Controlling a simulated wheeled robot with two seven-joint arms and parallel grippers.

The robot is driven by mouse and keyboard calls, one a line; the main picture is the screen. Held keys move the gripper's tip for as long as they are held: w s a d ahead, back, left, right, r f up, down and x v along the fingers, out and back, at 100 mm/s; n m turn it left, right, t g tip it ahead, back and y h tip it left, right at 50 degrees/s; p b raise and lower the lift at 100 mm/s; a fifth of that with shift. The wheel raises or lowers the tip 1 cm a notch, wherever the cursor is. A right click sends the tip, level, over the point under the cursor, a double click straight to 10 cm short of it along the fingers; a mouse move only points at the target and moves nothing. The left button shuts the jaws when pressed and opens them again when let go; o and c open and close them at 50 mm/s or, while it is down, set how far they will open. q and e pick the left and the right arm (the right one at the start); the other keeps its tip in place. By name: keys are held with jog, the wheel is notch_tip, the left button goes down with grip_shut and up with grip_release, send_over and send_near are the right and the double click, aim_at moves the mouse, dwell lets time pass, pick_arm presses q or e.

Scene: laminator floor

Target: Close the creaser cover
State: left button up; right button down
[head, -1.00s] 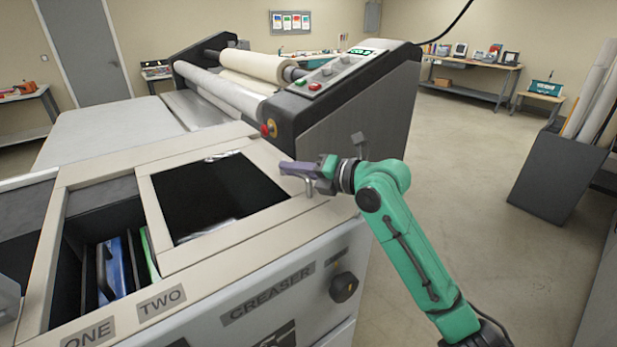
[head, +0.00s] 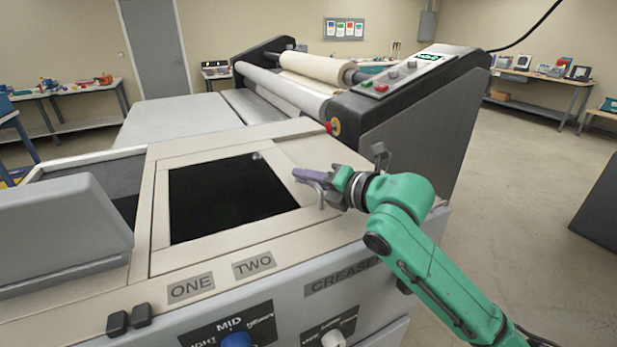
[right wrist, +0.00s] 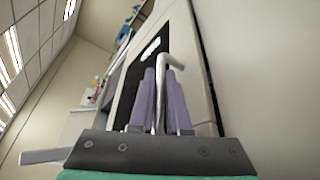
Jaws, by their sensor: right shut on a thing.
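The creaser cover (head: 158,215) is a cream frame around a glossy black window. It lies flat on top of the machine, behind the ONE and TWO labels. A bent metal handle (head: 320,197) stands at its right side. My right gripper (head: 308,177), with purple fingers, is shut on this handle. In the right wrist view the handle (right wrist: 165,62) rises between the two fingers (right wrist: 158,98). Whether the cover's edge touches its stop cannot be told. My left gripper is not in view.
A grey housing (head: 65,232) stands left of the cover. The laminator with its rolls (head: 315,68) and dark side panel (head: 415,125) is behind. Knobs (head: 236,341) are on the front panel.

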jog(key=shift+a+f, duration=0.1)
jog(key=c, duration=0.9)
grip_release()
jog(key=shift+s, duration=0.1)
jog(key=shift+a, duration=0.15)
jog(key=shift+s+d, duration=0.15)
jog(key=shift+d, duration=0.2)
jog(key=b+v, duration=0.5)
jog(key=v, duration=0.8)
jog(key=shift+s+b, duration=0.15)
jog(key=shift+b, duration=0.15)
jog(key=shift+s+d+r, duration=0.1)
jog(key=shift+s+r, duration=0.15)
jog(key=shift+r, duration=0.05)
